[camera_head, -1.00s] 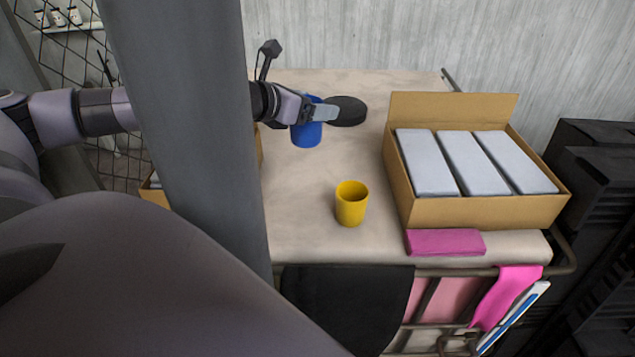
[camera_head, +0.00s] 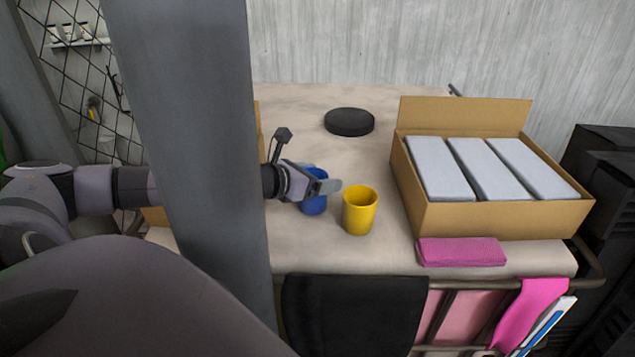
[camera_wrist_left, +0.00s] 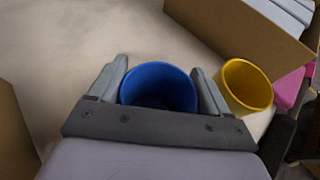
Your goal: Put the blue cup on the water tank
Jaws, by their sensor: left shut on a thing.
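The blue cup (camera_head: 314,204) is upright between the fingers of my left gripper (camera_head: 325,184), which is shut on it. In the left wrist view the cup (camera_wrist_left: 158,84) sits between the two fingers of the left gripper (camera_wrist_left: 160,80). The cup is at the table's near part, just left of a yellow cup (camera_head: 360,210). I cannot tell whether its base touches the table. I see nothing that is clearly a water tank. My right gripper is not in view.
A round black disc (camera_head: 349,122) lies at the back of the table (camera_head: 290,110). A cardboard box (camera_head: 500,217) of grey blocks stands right, with a folded pink cloth (camera_head: 461,252) before it. A grey column of mine crosses the left.

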